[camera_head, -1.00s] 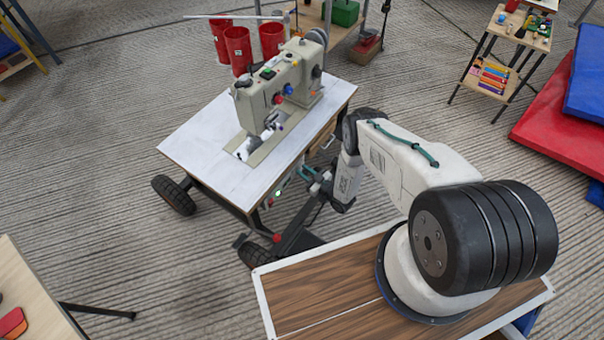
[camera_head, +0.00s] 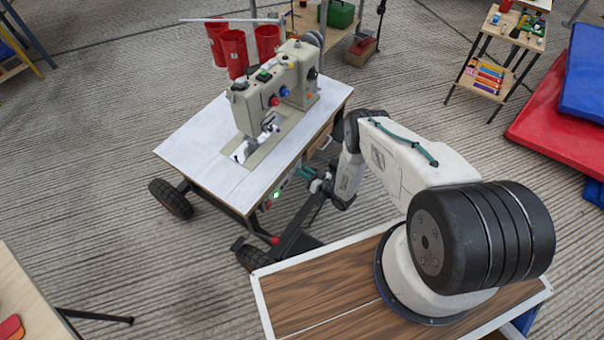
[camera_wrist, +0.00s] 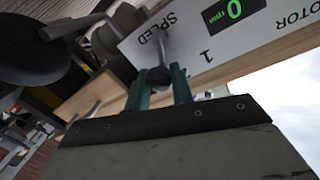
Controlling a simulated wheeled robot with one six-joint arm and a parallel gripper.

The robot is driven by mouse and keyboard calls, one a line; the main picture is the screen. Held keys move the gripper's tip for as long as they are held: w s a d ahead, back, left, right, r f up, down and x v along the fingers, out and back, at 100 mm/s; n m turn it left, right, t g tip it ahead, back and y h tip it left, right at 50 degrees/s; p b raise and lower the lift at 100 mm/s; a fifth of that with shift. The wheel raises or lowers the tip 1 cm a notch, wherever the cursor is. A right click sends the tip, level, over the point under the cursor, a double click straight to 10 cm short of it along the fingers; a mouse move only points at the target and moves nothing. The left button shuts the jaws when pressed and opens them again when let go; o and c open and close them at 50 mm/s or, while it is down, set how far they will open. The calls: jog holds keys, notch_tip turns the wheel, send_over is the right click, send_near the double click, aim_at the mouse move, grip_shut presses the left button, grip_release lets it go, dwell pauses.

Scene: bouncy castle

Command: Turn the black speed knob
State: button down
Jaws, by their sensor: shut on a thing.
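The black speed knob (camera_wrist: 159,77) sits on a white control panel (camera_wrist: 190,45) below the word SPEED in the wrist view. My gripper (camera_wrist: 161,88) has its two green fingers on either side of the knob, shut on it. A green display on the panel reads 0, with part of the word MOTOR beyond it. In the head view, my gripper (camera_head: 308,173) reaches under the near edge of the sewing machine table (camera_head: 205,150). The knob cannot be made out there.
The beige sewing machine (camera_head: 275,85) stands on the table. Red cups (camera_head: 234,50) stand behind it. A dark round wheel-like part (camera_wrist: 35,45) is close at the wrist view's left. A small shelf (camera_head: 500,55) and red and blue mats (camera_head: 550,115) are at right. Open floor lies left.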

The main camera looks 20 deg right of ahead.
jog(key=shift+s+f+m, duration=0.1)
jog(key=shift+f+m, duration=0.1)
jog(key=shift+m, duration=0.3)
jog(key=c, duration=1.3)
grip_release()
jog(key=shift+o, duration=0.3)
jog(key=shift+d, duration=0.1)
jog(key=v, duration=0.7)
jog(key=shift+s, duration=0.25)
